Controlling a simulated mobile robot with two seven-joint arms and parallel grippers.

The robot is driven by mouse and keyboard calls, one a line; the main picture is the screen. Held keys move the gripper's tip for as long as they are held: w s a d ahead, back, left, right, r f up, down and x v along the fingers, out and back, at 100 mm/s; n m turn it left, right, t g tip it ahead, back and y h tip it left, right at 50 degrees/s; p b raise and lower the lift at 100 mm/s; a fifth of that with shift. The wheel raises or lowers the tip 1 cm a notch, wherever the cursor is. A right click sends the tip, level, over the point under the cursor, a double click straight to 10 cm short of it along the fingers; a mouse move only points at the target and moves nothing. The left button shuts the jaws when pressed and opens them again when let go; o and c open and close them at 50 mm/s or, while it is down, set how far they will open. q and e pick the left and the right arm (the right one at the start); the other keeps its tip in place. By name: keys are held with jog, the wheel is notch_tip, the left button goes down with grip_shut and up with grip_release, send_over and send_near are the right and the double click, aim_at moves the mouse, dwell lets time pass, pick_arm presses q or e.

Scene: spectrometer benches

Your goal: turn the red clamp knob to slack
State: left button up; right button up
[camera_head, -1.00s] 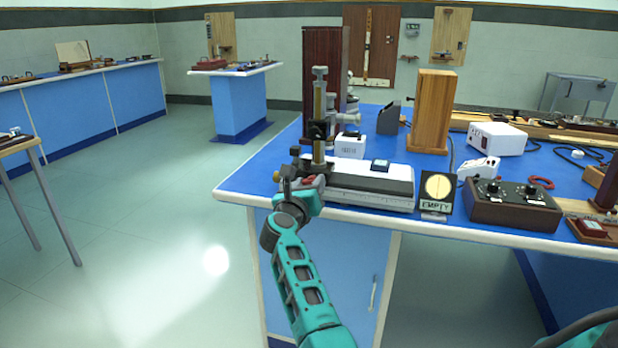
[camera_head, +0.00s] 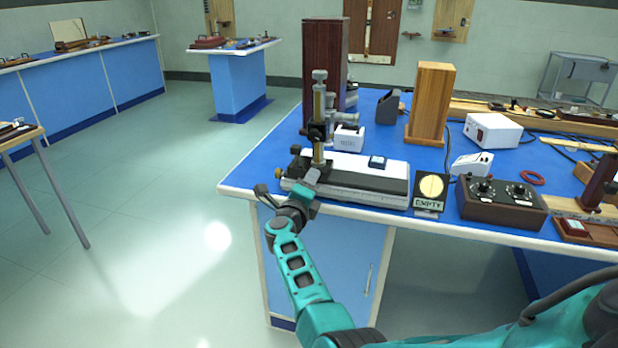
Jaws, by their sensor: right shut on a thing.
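The microscope-like stand (camera_head: 318,125), with a brass column and a dark clamp block, stands at the near left corner of the blue bench on a long grey and white base (camera_head: 360,193). My right gripper (camera_head: 311,178) is at the foot of the column, at the front of the base. It is shut where the red clamp knob was seen earlier; the gripper hides the knob now. A small brass knob (camera_head: 279,174) shows just left of the gripper. My left gripper is out of view.
An "EMPTY" sign (camera_head: 430,190) and a dark control box (camera_head: 501,203) stand right of the base, near the bench's front edge. Dark red (camera_head: 325,65) and light wooden (camera_head: 431,105) blocks stand behind. The floor left of the bench is clear.

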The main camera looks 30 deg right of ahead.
pick_arm(q)
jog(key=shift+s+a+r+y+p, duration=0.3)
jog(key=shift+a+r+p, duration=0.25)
jog(key=shift+p, duration=0.35)
pick_arm(e)
jog(key=n, duration=0.3)
jog(key=shift+r+n, duration=0.1)
jog(key=shift+n, duration=0.3)
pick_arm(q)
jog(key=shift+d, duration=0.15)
pick_arm(e)
jog(key=o, duration=0.9)
jog(key=shift+o, duration=0.8)
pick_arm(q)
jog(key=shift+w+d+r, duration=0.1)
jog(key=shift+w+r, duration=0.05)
